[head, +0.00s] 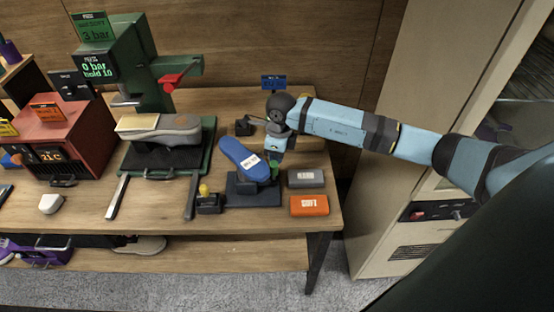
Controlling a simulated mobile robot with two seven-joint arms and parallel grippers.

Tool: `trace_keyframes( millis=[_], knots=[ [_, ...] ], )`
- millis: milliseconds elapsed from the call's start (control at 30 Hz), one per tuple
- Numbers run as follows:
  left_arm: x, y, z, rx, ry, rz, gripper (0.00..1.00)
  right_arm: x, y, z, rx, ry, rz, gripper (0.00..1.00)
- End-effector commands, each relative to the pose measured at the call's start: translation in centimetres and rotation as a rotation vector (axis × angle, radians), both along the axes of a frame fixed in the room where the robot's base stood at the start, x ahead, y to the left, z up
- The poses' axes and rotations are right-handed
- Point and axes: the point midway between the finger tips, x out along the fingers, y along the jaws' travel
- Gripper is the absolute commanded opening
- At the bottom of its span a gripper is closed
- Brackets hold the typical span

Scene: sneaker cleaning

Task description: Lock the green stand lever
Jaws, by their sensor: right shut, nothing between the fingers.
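A blue sole-shaped piece (240,157) with a white label leans tilted on a dark blue stand (252,192) near the right end of the workbench. A small green lever (275,168) shows at the stand's right side, beside the upper part of the stand. My right gripper (274,156) points down just above the green lever, its fingers shut with nothing between them. I cannot tell whether they touch the lever. My arm and gripper cover part of the area behind the stand. My left gripper is not in view.
Grey (306,178) and orange (310,205) blocks lie right of the stand. A small dark box with a yellow knob (208,201) stands to its left. A green press (145,60) with a red lever, a grey shoe (160,128) and a red box (62,135) fill the left.

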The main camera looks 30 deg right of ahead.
Motion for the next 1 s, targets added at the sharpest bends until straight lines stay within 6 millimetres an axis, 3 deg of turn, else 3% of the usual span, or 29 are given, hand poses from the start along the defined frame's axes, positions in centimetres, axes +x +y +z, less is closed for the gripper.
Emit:
trace_keyframes(
  millis=[767, 867, 1000],
  knots=[
    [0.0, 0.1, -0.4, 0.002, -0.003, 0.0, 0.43, -0.6, 0.4, 0.0, 0.002, 0.003, 0.001, 0.0],
    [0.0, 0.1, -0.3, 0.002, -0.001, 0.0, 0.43, -0.5, 0.2, 0.5, 0.001, 0.002, 0.0, 0.0],
    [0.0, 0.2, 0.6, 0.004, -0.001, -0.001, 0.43, 0.1, -0.8, 2.6, 0.001, 0.0, -0.004, 0.0]
  ],
)
